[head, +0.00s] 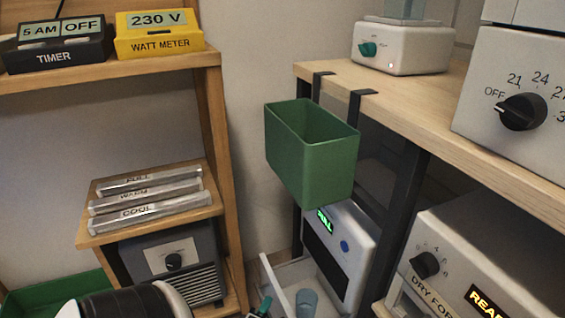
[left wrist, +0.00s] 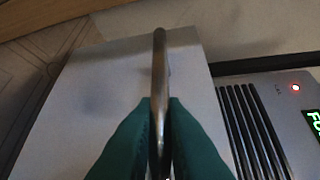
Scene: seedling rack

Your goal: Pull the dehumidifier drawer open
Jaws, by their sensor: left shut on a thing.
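The dehumidifier (head: 345,262) is a white box with a green lit "FULL" display, low under the wooden shelf. Its white drawer (head: 274,285) stands out from the body, with its inside and a blue-grey cup-like thing (head: 307,302) visible. In the left wrist view, the dehumidifier (left wrist: 275,90) shows dark slots and a red light beside a pale drawer panel (left wrist: 95,95). My left gripper (left wrist: 160,110) is shut on the metal bar handle (left wrist: 159,60); its teal fingertips (head: 262,308) show at the head view's bottom edge. My right gripper is not in view.
A green bin (head: 310,160) hangs from the shelf above the dehumidifier. A white appliance with a dial (head: 425,265) stands to the right. A wooden rack (head: 235,200) with a dark heater-like box (head: 170,265) stands left. A green tray (head: 60,297) lies lower left.

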